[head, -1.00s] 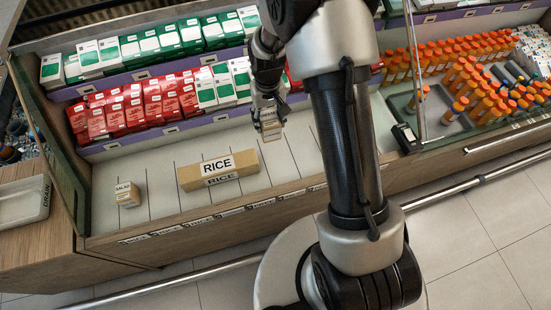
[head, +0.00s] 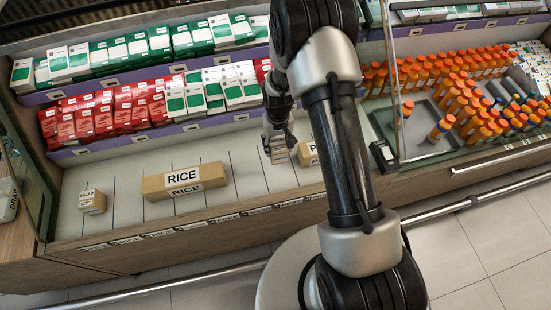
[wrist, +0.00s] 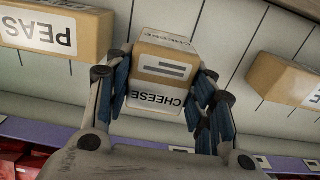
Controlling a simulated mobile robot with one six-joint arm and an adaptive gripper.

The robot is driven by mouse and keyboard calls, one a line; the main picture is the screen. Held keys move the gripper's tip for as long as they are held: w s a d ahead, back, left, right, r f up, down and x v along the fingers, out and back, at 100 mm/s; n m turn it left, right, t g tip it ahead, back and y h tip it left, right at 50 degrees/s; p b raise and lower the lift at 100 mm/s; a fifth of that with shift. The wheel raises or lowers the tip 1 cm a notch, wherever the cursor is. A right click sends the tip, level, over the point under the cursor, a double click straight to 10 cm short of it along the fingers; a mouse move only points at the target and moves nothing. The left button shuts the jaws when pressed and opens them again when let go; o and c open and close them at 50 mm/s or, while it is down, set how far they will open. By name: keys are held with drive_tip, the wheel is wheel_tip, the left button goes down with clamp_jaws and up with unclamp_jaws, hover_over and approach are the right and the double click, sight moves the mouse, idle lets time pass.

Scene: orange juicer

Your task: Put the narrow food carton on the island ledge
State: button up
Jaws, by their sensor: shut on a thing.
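My gripper (head: 278,148) is shut on a small cream and tan carton marked CHEESE (wrist: 168,75). The carton sits between both fingers in the wrist view, and its label reads upside down there. In the head view the carton (head: 277,152) is over the pale ledge (head: 235,150), left of a tan box marked with a P. I cannot tell whether the carton touches the ledge. The box beside it reads PEAS (wrist: 55,28) in the wrist view, apart from the carton. The island ledge is not identified by any sign.
A long RICE box (head: 184,182) and a small SALAD box (head: 93,201) stand on the ledge, left of my gripper. Red cartons (head: 105,113) and green-white cartons (head: 150,45) fill the shelves behind. Orange-capped bottles (head: 470,105) stand at the right. The ledge between RICE and my gripper is clear.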

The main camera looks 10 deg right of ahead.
sight(278, 157)
drive_tip(key=shift+f+b, duration=0.8)
drive_tip(key=shift+f, duration=3.1)
drive_tip(key=shift+f, duration=0.25)
drive_tip(key=o, duration=1.1)
drive_tip(key=shift+r, duration=0.1)
drive_tip(key=shift+r, duration=0.1)
